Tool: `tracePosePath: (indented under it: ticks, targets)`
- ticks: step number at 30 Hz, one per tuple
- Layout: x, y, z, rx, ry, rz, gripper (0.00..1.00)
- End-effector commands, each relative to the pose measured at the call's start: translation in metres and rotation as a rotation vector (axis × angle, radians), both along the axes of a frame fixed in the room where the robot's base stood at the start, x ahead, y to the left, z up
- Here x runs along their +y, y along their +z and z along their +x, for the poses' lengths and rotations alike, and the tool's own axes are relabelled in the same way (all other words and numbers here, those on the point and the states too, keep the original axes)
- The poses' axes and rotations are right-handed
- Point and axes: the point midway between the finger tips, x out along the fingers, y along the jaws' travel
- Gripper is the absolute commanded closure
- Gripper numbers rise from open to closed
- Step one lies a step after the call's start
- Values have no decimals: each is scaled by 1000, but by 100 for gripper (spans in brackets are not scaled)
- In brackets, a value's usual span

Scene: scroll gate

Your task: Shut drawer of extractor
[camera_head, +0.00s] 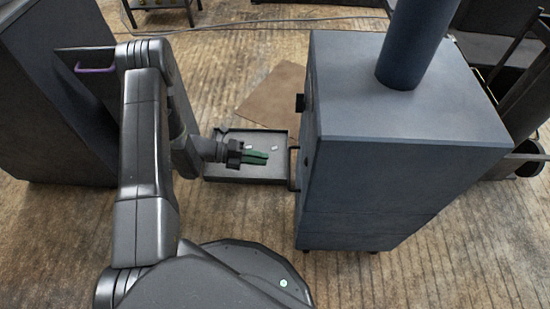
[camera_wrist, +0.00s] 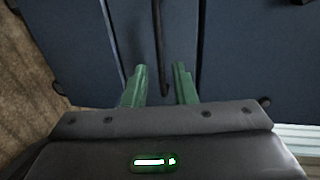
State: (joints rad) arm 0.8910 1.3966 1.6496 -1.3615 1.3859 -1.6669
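The extractor (camera_head: 405,150) is a blue-grey cabinet with a thick pipe on top, on the right in the head view. A shallow grey tray-like drawer (camera_head: 222,179) with small white pieces in it shows beside its left side. I cannot tell how it joins the cabinet. My gripper (camera_head: 262,157) is over this tray, with its green fingers pointing right towards the cabinet. In the wrist view the fingers (camera_wrist: 160,75) are apart, with nothing held. A dark bar handle (camera_wrist: 158,45) on blue panels shows between and ahead of them; I cannot tell if they touch it.
A dark cabinet (camera_head: 60,100) with a purple handle (camera_head: 95,69) stands at the left. A flat brown sheet (camera_head: 273,95) lies on the floor behind the tray. Dark frames (camera_head: 525,90) stand at the far right. Wooden floor is open in the front right.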

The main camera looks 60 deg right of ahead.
Motion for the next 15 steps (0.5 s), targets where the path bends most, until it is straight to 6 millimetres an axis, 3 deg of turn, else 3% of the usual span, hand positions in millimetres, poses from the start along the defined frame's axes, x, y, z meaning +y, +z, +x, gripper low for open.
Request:
tracePosePath:
  ticks: [6, 15]
  targets:
    - [12, 6, 24, 0, 2, 0, 75]
    - [16, 6, 29, 0, 0, 0, 75]
